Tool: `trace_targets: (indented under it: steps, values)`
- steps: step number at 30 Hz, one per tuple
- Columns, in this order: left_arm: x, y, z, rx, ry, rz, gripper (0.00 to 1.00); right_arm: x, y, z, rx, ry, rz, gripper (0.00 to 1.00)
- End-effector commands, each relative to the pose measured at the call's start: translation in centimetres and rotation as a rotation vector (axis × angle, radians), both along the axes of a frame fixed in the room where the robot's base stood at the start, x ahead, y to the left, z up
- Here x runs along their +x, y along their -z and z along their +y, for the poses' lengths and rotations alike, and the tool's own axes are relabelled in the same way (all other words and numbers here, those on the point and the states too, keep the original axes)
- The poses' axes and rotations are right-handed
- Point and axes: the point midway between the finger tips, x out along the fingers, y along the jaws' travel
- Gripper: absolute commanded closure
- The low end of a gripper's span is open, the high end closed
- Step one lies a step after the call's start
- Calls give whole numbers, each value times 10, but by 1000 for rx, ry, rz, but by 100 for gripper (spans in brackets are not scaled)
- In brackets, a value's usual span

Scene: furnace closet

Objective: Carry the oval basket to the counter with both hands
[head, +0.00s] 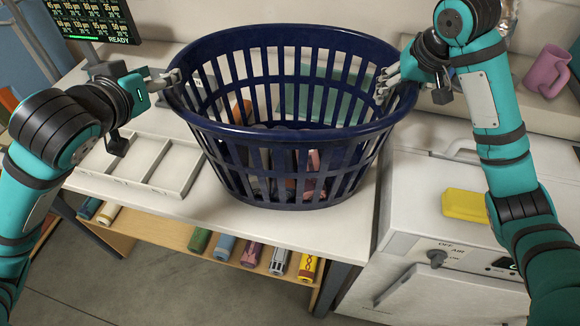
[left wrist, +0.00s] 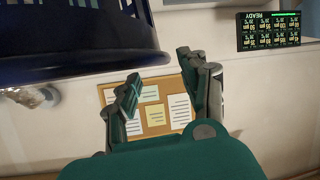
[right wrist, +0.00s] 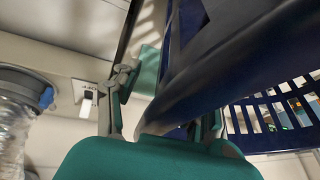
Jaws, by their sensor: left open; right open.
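The dark blue oval basket (head: 292,131) stands upright on the white table, with several items seen inside through its slats. My left gripper (head: 170,78) is open at the left end of the basket's rim. In the left wrist view the basket (left wrist: 75,65) is at the upper left, beside the spread fingers (left wrist: 160,68), and nothing is between them. My right gripper (head: 388,84) is open at the right end of the rim. In the right wrist view the basket's rim (right wrist: 235,70) runs close by the fingers; I cannot tell whether it lies between them.
A white divided tray (head: 143,166) lies left of the basket. A white machine (head: 425,200) with a knob and a yellow block (head: 465,205) stands at right. A pink mug (head: 546,72) is on the ledge. A display (head: 92,18) stands at back left. Several rolls lie on the lower shelf (head: 180,239).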

Motion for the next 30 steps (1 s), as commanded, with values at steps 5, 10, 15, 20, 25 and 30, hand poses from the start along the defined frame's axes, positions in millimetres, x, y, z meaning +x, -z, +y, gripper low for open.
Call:
trace_targets:
  steps: [5, 10, 15, 20, 25, 30]
  values:
    - [-10, -4, 1, 1, -1, 0, 56, -2, -7, -1, -2, 0, -4, 58]
    - [-10, -4, 1, 0, -1, 0, 56, -12, -32, -6, -6, 1, -8, 58]
    - [-10, -4, 1, 0, 0, 0, 56, -27, -67, -10, -5, 2, -9, 58]
    - [-10, -4, 1, 0, 0, 0, 56, -39, -93, -12, -3, 2, -6, 58]
    - [-10, -4, 1, 0, 0, 0, 56, -46, -107, -13, -1, 0, -3, 58]
    - [-10, -4, 1, 0, 0, 0, 56, -48, -110, -13, -1, 1, -1, 58]
